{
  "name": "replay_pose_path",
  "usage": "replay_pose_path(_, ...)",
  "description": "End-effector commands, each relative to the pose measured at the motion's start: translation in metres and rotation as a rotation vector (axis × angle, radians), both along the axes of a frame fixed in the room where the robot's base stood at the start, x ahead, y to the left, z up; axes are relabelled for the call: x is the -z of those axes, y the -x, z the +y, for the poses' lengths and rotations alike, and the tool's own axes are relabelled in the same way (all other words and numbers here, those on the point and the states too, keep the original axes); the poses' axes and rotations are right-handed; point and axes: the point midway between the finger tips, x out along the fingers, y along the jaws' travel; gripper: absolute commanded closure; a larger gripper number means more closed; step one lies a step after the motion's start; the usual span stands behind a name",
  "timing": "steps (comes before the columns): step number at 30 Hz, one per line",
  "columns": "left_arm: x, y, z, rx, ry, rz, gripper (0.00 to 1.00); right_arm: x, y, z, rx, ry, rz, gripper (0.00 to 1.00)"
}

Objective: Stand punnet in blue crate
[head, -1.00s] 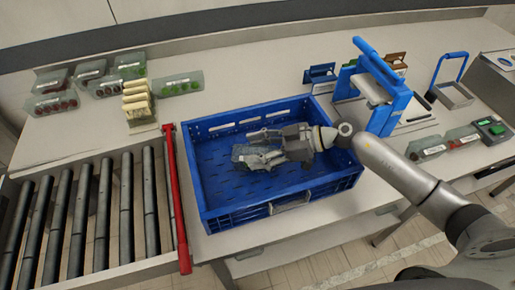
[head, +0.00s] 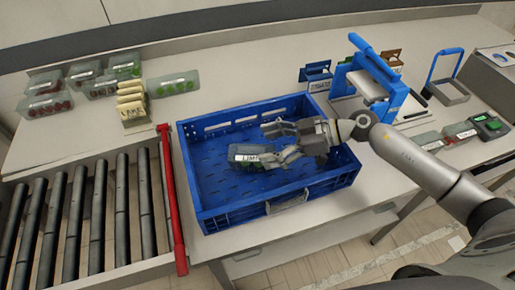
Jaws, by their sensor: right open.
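The blue crate (head: 330,181) stands on the table beside the rollers. A punnet (head: 243,155) with a white label and some green showing sits on the crate floor, near the middle. My right gripper (head: 276,143) reaches into the crate from the right. Its jaws are open, just right of the punnet, and one finger overlaps the punnet's right end in the picture. I cannot tell whether they touch. My left gripper is not in view.
Several punnets (head: 122,65) stand at the back left, by a stack of cream cartons (head: 131,104). A red bar (head: 171,200) lies between rollers (head: 95,215) and crate. A blue-framed device (head: 370,75) stands right of the crate.

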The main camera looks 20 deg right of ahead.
Motion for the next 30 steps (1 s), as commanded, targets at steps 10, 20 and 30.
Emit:
replay_pose_path(10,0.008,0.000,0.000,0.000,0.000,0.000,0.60,-0.011,0.010,-0.026,-0.001,0.000,0.000,0.26)
replay_pose_path(20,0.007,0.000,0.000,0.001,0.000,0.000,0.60,-0.012,0.010,-0.026,-0.001,-0.001,0.000,0.26)
replay_pose_path(30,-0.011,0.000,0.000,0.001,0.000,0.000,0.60,-0.031,0.010,-0.026,-0.001,-0.001,0.000,0.26)
